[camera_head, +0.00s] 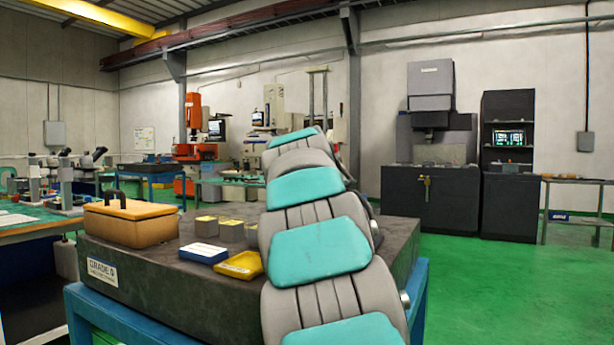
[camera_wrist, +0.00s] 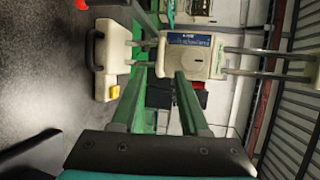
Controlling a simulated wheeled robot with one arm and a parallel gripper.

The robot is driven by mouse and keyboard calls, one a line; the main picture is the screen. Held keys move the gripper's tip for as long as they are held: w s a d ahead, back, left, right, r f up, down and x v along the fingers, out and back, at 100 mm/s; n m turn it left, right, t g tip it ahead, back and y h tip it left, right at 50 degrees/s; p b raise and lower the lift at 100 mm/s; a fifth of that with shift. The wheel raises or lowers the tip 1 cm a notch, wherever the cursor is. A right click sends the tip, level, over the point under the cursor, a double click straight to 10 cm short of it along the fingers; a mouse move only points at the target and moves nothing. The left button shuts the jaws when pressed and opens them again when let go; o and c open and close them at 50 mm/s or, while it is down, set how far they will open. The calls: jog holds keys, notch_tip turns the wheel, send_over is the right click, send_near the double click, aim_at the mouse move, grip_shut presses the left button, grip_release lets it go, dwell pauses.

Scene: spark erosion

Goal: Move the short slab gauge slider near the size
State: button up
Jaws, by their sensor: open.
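I cannot pick out the short slab gauge or its slider for certain in either view; my arm hides part of the dark stone plate (camera_head: 150,277) in the head view. My gripper (camera_wrist: 157,76) shows in the wrist view with its two long fingers apart and nothing seen between them. In the head view my gripper is hidden behind my own arm. The wrist view is turned on its side. It shows a pale body with a black handle (camera_wrist: 110,60) and a small yellow part (camera_wrist: 114,92), beyond the fingers and left of them.
On the plate stand a tan box with a black handle (camera_head: 130,222), several grey blocks with yellow tops (camera_head: 231,231), a blue-and-white case (camera_head: 203,253) and a yellow case (camera_head: 239,265). A dark machine (camera_head: 430,190) stands behind. Green floor (camera_head: 510,290) is open at right.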

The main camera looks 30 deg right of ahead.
jog(key=p+x, duration=0.1)
jog(key=x, duration=0.6)
jog(key=shift+w, duration=0.15)
jog(key=shift+d, duration=0.1)
jog(key=shift+c, duration=0.2)
grip_shut()
dwell(1.1)
